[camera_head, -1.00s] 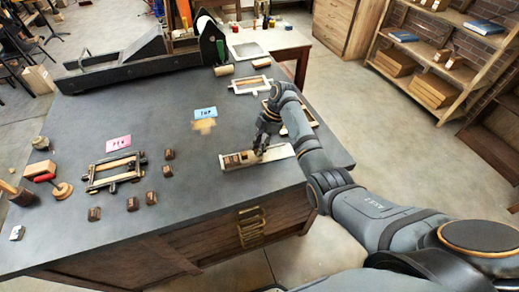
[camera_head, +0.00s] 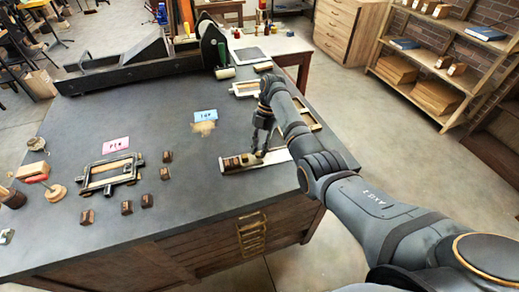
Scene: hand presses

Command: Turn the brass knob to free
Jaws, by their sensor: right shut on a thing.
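A light metal tray-like holder (camera_head: 285,156) lies near the right front part of the dark worktop, with brown blocks (camera_head: 236,162) in its left part. My right gripper (camera_head: 261,153) points down at the holder's middle, just right of the blocks. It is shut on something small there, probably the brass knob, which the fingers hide. I cannot make out the knob or which way it is turned. My left gripper is out of view.
A frame (camera_head: 110,172) lies at left by a pink card (camera_head: 116,144), with several small brown blocks around it. A blue card (camera_head: 206,115) lies behind the holder. A long black press (camera_head: 130,65) fills the back left.

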